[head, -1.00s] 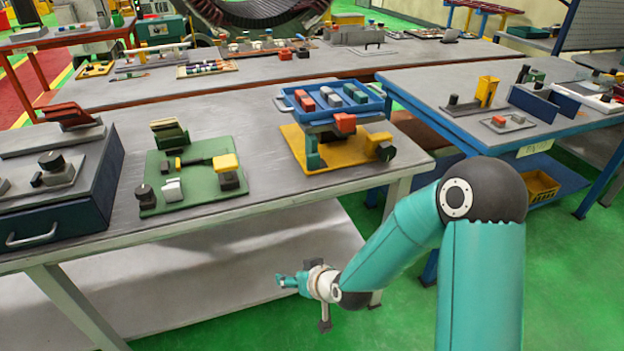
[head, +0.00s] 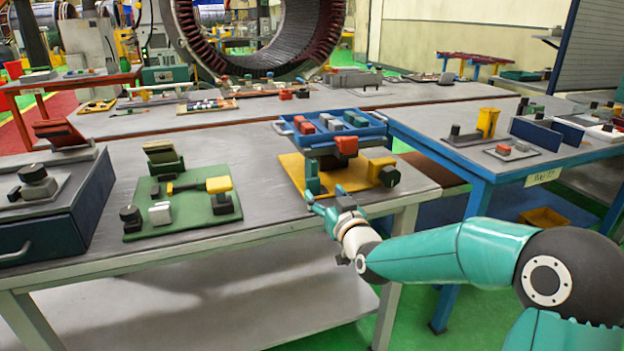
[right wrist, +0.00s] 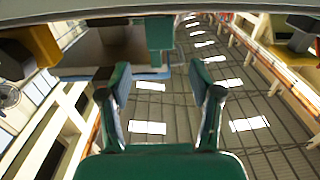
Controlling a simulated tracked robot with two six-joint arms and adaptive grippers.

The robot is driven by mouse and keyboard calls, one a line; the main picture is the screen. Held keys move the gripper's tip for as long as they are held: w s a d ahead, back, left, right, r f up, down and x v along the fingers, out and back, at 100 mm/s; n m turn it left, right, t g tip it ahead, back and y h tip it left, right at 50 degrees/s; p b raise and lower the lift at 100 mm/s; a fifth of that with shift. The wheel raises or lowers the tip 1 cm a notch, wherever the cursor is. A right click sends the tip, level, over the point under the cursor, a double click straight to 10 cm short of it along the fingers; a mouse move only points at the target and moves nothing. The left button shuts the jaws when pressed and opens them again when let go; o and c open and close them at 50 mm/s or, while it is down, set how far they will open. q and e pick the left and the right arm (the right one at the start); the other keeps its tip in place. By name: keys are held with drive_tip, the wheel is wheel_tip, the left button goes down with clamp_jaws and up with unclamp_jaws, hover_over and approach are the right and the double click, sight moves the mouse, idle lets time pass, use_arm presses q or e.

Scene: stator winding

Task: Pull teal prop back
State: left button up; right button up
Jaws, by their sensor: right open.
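The teal prop (head: 312,178) stands upright on the yellow base plate (head: 350,177), under the left part of the blue tray (head: 284,127). My right gripper (head: 322,205) is at the front edge of the table, just in front of the prop. In the right wrist view its two teal fingers (right wrist: 156,84) are apart with nothing between them. The prop (right wrist: 160,33) shows there beyond the fingertips, roughly in line with the gap and not gripped. My left gripper is not in view.
A green board (head: 187,218) with small parts lies to the left.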

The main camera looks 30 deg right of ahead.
sight(313, 182)
drive_tip(key=x, duration=0.8)
drive_tip(key=shift+w+p, duration=0.25)
drive_tip(key=shift+p, duration=0.15)
clamp_jaws()
